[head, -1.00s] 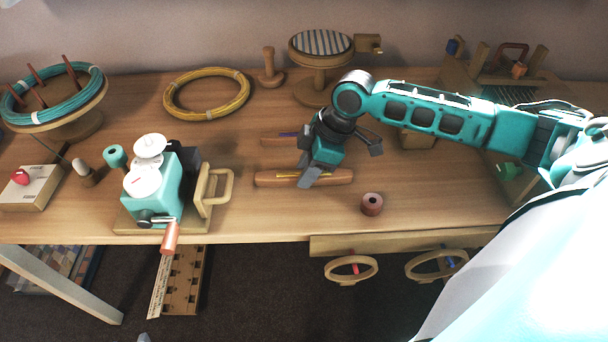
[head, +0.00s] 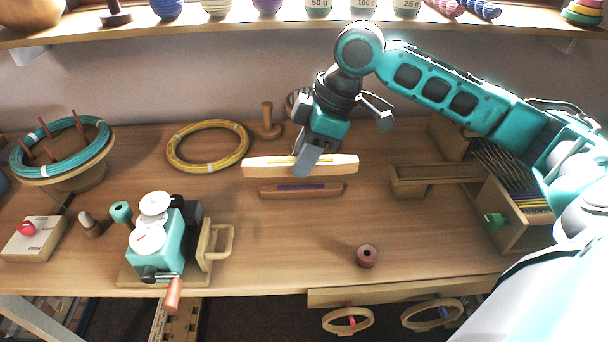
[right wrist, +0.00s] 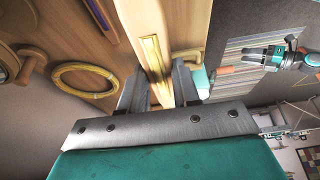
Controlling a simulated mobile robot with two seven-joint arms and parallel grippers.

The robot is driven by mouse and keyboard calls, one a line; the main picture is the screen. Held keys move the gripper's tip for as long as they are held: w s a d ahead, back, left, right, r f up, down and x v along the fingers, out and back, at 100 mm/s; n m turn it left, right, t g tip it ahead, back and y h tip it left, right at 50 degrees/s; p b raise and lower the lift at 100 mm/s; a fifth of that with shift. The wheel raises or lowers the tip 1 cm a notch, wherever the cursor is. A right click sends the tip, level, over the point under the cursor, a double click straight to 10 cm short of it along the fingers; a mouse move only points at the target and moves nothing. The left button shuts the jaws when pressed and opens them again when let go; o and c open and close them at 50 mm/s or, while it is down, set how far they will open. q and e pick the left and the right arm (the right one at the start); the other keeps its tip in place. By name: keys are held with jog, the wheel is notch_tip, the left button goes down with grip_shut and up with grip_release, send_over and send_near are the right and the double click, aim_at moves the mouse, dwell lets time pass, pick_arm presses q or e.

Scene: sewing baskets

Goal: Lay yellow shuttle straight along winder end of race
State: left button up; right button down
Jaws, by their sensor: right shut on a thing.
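The yellow shuttle (head: 262,166), a pale wooden bar with a yellow strip along its middle, is held in the air above the table. My right gripper (head: 307,163) is shut on it near its middle, and it lies nearly level across the head view. In the right wrist view the shuttle (right wrist: 152,50) runs away between the fingers (right wrist: 163,90). The race, which seems to be the wooden ledge (head: 440,172) by the loom, is to the right, apart from the shuttle. The winder (head: 172,242) stands at the left. My left gripper (right wrist: 268,53) shows small in the right wrist view; its jaws are unclear.
A purple-striped shuttle (head: 275,191) lies on the table just in front of the held one. A brown spool (head: 367,256) is near the front edge. A yellow coil (head: 170,150) and a wooden peg (head: 268,128) are behind.

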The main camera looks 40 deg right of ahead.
jog(key=shift+r, duration=0.95)
jog(key=shift+a+f, duration=0.15)
jog(key=shift+f, duration=0.05)
jog(key=a+f+m+t+h+p, duration=0.1)
jog(key=a+f+m+t+h, duration=0.1)
jog(key=a+m, duration=0.5)
jog(key=f+m+h, duration=0.1)
jog(key=m, duration=0.3)
jog(key=shift+s+f+m+h, duration=0.2)
jog(key=shift+m+h, duration=0.1)
jog(key=shift+h, duration=0.1)
